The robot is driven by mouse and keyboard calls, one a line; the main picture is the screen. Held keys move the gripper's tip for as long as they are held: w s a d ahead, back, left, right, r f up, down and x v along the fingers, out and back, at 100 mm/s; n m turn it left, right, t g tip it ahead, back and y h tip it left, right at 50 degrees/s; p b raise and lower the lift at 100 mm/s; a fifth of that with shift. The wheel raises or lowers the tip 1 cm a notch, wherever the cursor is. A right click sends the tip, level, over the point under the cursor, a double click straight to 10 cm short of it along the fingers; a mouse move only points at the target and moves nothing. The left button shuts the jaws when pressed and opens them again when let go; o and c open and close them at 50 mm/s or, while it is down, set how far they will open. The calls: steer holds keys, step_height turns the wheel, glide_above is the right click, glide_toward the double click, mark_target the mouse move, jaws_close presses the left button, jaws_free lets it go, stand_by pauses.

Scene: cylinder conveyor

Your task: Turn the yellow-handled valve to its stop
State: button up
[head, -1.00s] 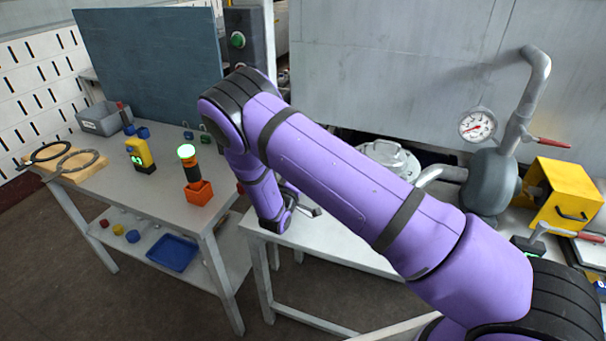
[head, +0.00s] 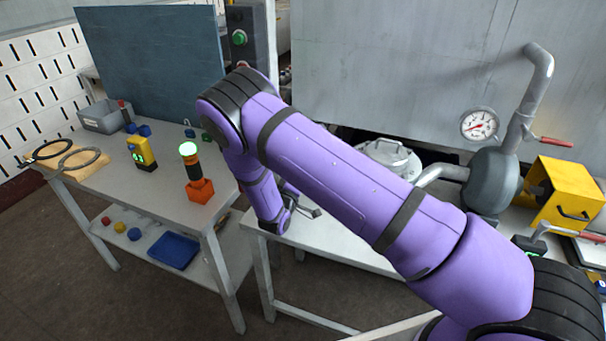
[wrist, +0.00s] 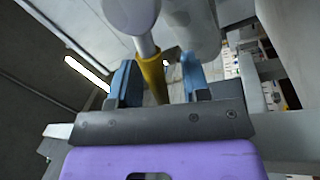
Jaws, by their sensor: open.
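In the wrist view a yellow handle (wrist: 153,76) stands between the two blue fingertips of my gripper (wrist: 160,78). The fingers are open. The handle lies nearer the left finger, with a clear gap to the right one; I cannot tell whether it touches the left finger. A pale grey rod with a rounded end lies above the handle, beside a thicker grey cylinder (wrist: 190,28). In the head view the gripper is largely hidden behind my purple arm, and I cannot make out the yellow handle there.
Grey pipework with a gauge (head: 479,125) and a red lever (head: 548,140) stands at the right, beside a yellow housing (head: 568,193). A lidded pot (head: 388,160) sits behind my arm. The left table holds a lamp (head: 189,152), an orange box (head: 200,191) and a grey bin (head: 103,116).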

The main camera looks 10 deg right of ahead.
steer(key=v, duration=1)
